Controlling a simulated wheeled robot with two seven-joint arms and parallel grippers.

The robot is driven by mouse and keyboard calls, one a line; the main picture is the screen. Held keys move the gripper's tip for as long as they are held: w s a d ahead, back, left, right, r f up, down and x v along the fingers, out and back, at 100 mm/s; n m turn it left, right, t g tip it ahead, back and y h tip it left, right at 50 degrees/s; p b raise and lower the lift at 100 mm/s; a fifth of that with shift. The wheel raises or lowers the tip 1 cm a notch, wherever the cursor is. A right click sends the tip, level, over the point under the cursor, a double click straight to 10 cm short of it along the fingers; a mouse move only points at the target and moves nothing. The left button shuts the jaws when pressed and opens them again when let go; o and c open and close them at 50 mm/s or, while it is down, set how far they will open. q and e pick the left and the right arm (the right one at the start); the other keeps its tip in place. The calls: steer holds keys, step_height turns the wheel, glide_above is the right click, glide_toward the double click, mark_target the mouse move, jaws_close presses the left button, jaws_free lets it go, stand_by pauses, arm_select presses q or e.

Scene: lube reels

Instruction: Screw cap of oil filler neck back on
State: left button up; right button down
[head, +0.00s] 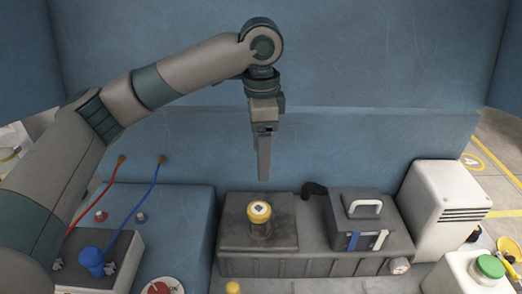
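The oil filler neck (260,231) stands upright on a dark grey block in the middle of the head view. Its top is yellow (259,211) with a pale centre and a small dark mark; I cannot tell whether this is a seated cap or a collar. A small yellow object (233,287) is cut off by the bottom edge; I cannot tell what it is. My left gripper (264,178) points straight down, above and apart from the neck. Its fingers show edge-on, so their opening is hidden. My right gripper is out of view.
A dark box with a pale handle (364,208) stands on the grey base (300,264), right of the neck. A white vented unit (440,205) and a green-capped white container (480,275) are further right. Red and blue hoses (150,195) are at left. A blue wall stands behind.

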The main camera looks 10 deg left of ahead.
arm_select(q)
steer(key=shift+f, duration=0.1)
steer(key=p, duration=0.4)
glide_toward(261, 209)
step_height(261, 209, down, 9)
steer(key=shift+w+r, duration=0.1)
steer(key=shift+w, duration=0.05)
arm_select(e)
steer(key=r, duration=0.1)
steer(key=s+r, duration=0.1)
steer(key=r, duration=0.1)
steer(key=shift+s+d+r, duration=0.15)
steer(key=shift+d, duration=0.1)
arm_select(q)
steer(key=c, duration=1.2)
steer(key=shift+o, duration=0.2)
steer(key=shift+r+m+p, duration=0.2)
steer(key=shift+m+p, duration=0.6)
steer(key=shift+m, duration=0.6)
steer(key=shift+m+p, duration=0.35)
steer(key=shift+m, duration=0.55)
steer(key=shift+f+m, duration=0.2)
steer(key=shift+m, duration=0.2)
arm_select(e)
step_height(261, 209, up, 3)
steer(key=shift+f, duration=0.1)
